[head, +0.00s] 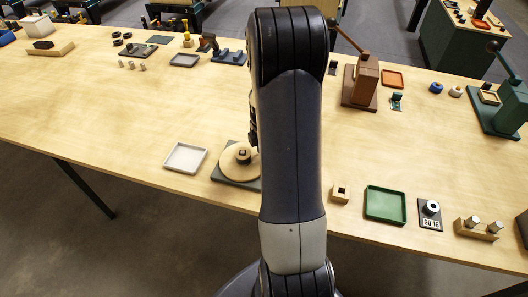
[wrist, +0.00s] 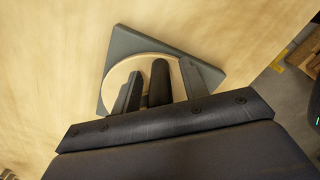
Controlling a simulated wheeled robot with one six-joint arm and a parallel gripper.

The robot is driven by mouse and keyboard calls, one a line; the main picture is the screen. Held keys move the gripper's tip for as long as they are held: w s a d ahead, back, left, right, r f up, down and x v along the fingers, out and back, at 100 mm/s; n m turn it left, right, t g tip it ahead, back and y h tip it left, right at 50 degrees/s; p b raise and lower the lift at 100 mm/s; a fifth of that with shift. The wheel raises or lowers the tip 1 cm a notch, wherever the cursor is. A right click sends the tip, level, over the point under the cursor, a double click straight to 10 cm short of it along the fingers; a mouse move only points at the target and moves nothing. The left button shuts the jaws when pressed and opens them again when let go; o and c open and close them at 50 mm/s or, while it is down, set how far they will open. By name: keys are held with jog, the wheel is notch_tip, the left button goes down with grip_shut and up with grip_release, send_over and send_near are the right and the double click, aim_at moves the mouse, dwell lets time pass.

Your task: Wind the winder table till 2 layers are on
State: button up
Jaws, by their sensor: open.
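The winder table (head: 230,161) is a pale wooden disc with a small hub on a grey square base near the front edge of the bench. It also shows in the wrist view (wrist: 118,76), where the base corner points up. My gripper (wrist: 161,66) is open over the disc. A dark upright piece (wrist: 160,84) stands between its two fingers, and I cannot tell whether they touch it. In the head view my arm hides the right part of the winder and most of the gripper. I cannot make out any wound layers.
A white tray (head: 185,158) lies just left of the winder. To the right are a small wooden block (head: 340,193), a green tray (head: 386,204), a counter reading "00 16" (head: 430,223) and a wooden holder with metal cylinders (head: 478,230). A brown lever press (head: 362,85) stands behind.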

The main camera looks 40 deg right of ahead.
notch_tip(320, 180, up, 11)
jog(key=shift+f, duration=0.1)
dwell(0.4)
notch_tip(320, 180, down, 11)
jog(key=shift+r, duration=0.1)
dwell(0.5)
dwell(0.3)
